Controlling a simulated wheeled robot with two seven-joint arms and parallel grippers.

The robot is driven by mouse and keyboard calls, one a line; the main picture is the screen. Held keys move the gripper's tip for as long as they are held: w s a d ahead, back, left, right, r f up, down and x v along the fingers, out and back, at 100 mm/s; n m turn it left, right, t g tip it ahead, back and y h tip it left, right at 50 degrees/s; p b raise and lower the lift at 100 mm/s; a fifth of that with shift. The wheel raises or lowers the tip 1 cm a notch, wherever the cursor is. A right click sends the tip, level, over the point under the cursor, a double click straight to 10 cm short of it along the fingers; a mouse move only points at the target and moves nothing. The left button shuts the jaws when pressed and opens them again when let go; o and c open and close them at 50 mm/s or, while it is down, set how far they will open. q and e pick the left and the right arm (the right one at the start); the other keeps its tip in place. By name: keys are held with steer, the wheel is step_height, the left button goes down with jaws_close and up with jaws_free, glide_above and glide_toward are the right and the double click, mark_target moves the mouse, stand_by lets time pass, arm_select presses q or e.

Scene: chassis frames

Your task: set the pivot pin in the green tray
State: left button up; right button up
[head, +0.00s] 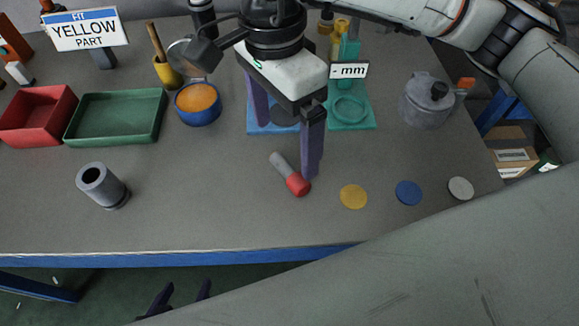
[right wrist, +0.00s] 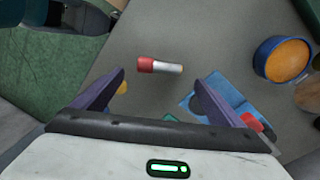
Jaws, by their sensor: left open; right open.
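The pivot pin (head: 296,183), a grey shaft with a red head, lies on the grey table. In the right wrist view the pin (right wrist: 160,66) lies crosswise just past the fingertips. My right gripper (head: 286,151) is open and empty above it; one finger shows close to the red head in the head view. The right gripper also frames the pin in the right wrist view (right wrist: 163,78). The green tray (head: 115,119) is empty, at the left of the table beside a red tray. My left gripper (head: 187,286) is open and empty below the table's front edge.
The red tray (head: 37,115), a grey tube (head: 102,185) and an orange-filled blue bowl (head: 198,103) stand to the left. Blue and green fixtures (head: 351,111) are behind my right gripper. Yellow, blue and grey discs (head: 409,192) and a metal pot (head: 427,101) are right. The front middle is clear.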

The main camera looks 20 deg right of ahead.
mark_target(286, 172)
steer(key=shift+s+f+p, duration=0.25)
steer(key=shift+f+p, duration=0.05)
steer(key=shift+f, duration=1.45)
steer(key=shift+s+f+p, duration=0.2)
steer(key=shift+f+p, duration=0.05)
steer(key=shift+f, duration=1.45)
steer(key=shift+r, duration=0.1)
steer(key=c, duration=1.1)
